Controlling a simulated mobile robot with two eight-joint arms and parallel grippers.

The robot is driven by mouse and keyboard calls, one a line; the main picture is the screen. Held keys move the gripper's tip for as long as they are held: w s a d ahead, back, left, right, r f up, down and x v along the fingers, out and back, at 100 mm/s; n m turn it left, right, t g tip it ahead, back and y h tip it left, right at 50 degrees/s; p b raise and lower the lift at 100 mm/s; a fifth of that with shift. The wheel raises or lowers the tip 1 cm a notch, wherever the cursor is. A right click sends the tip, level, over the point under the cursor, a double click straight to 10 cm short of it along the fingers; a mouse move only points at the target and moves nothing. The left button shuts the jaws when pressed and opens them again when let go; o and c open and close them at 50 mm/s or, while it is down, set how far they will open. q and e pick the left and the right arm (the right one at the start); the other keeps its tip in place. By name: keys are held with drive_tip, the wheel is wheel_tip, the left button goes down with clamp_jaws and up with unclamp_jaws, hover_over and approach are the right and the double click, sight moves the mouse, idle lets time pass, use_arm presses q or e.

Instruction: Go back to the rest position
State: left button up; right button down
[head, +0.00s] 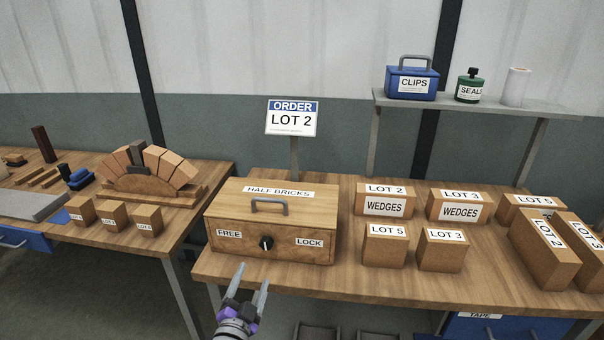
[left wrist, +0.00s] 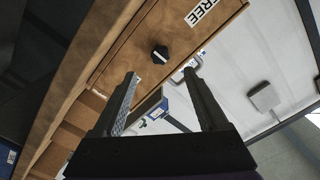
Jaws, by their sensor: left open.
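My left gripper (head: 251,287) is open and empty in the head view, in front of the table's front edge, below the wooden HALF BRICKS box (head: 225,215). The box has a grey handle on its lid and a black knob (head: 266,243) between the labels FREE and LOCK. In the left wrist view the two fingers of my left gripper (left wrist: 163,95) are spread with nothing between them. The knob (left wrist: 159,53) shows beyond them, apart from the fingertips. My right gripper is in neither view.
Cardboard boxes marked WEDGES (head: 384,207) and several LOT boxes stand on the right table (head: 340,275). An ORDER LOT 2 sign (head: 291,118) stands behind. A brick arch (head: 150,170) sits on the left table. A shelf (head: 480,104) holds clips and seals. A gap separates the tables.

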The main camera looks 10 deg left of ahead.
use_arm(q)
drive_tip(key=s+n+g+p, duration=0.8)
drive_tip(key=s+g, duration=0.4)
drive_tip(key=s, duration=1.2)
drive_tip(key=shift+f+n+y, duration=0.15)
drive_tip(key=shift+n+y, duration=0.15)
drive_tip(key=shift+s+d, duration=0.1)
